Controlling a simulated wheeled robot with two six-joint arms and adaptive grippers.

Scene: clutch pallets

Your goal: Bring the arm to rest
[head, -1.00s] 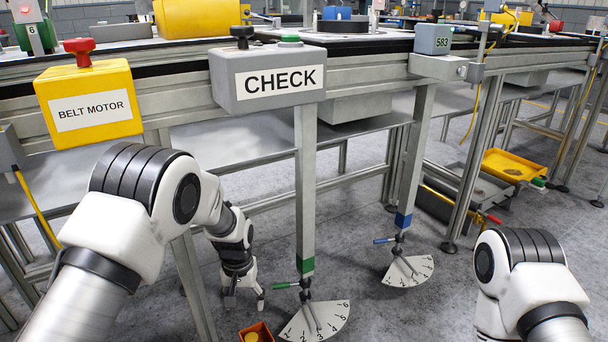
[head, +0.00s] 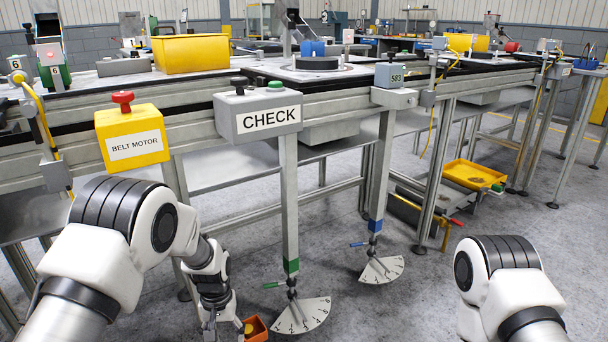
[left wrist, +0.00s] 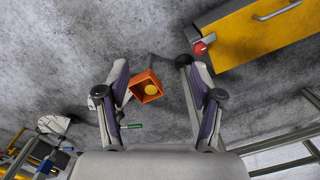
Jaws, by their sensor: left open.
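My left arm (head: 120,240) comes in from the left, bent with its forearm hanging down beside the bench. My left gripper (head: 214,328) points down near the floor, just left of a small orange box (head: 256,330) in the head view. In the left wrist view the two fingers of my left gripper (left wrist: 156,68) are spread, with nothing held between them. The orange box (left wrist: 147,86) shows between the fingers, with a round yellow thing inside it. My right arm (head: 505,285) is at the lower right; its gripper is out of view.
The long bench (head: 350,106) crosses in front, with a yellow BELT MOTOR box (head: 132,138) and a grey CHECK box (head: 257,113) on its edge. Two dial plates (head: 302,316) hang low by its legs. A yellow tray (head: 473,175) stands right.

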